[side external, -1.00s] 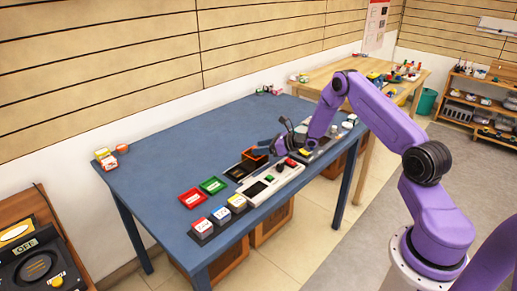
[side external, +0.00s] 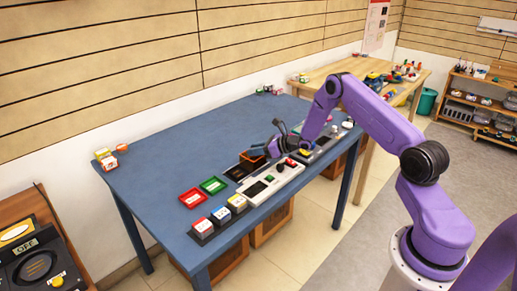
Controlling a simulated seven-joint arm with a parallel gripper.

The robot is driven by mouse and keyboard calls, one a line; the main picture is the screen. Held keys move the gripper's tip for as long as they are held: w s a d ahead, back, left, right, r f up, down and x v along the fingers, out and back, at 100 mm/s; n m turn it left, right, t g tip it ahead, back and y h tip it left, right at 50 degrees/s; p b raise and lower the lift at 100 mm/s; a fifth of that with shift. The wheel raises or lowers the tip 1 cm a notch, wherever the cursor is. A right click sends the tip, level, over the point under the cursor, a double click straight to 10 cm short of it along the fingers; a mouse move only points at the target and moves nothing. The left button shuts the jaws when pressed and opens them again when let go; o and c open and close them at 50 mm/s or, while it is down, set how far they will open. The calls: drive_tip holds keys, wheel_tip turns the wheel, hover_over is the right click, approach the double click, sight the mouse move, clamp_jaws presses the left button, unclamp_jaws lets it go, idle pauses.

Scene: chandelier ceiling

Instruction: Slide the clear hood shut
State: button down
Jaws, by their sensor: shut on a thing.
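A long white panel (side external: 265,190) lies on the blue table, with a dark window near its left end and a red button towards its right. The clear hood cannot be made out on its own at this size. My gripper (side external: 278,146) is low over the table, at the far side of the panel's right part. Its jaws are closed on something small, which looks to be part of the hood. My own fingers and wrist hide the contact.
A red tray (side external: 193,198) and a green tray (side external: 213,185) lie left of the panel. Several coloured-top blocks stand in front of them. An orange-brown open box (side external: 252,162) is close to my gripper.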

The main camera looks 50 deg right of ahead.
drive_tip(key=a, duration=0.8)
drive_tip(key=shift+a, duration=0.4)
drive_tip(key=c, duration=0.9)
unclamp_jaws()
drive_tip(key=shift+s+d, duration=0.1)
drive_tip(key=shift+d, duration=0.05)
drive_tip(key=shift+s+d+r, duration=0.25)
drive_tip(key=shift+s, duration=0.25)
drive_tip(key=v, duration=1.6)
drive_tip(key=shift+r, duration=0.1)
